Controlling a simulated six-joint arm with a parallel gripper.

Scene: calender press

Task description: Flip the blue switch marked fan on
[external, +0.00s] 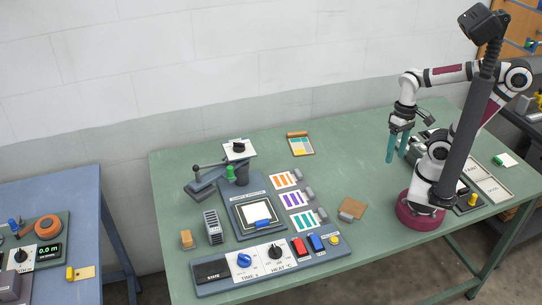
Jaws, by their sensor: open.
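The blue switch (316,242) sits on the grey control panel (215,286) at the front of the green table. It is beside a red switch (299,246), just to its right. The lettering by the switches is too small to read, and I cannot tell which way the blue switch is tipped. My gripper (397,154) has teal fingers pointing down. It is open and empty, above the right part of the table, well apart from the switch, to its right and farther back.
Two knobs (244,260) (275,252) and a yellow button (334,239) share the panel. Behind it stands the press plate (237,217) with a lever assembly. Colour-striped cards (292,199) lie beside it. A brown block (352,209) lies between panel and my base.

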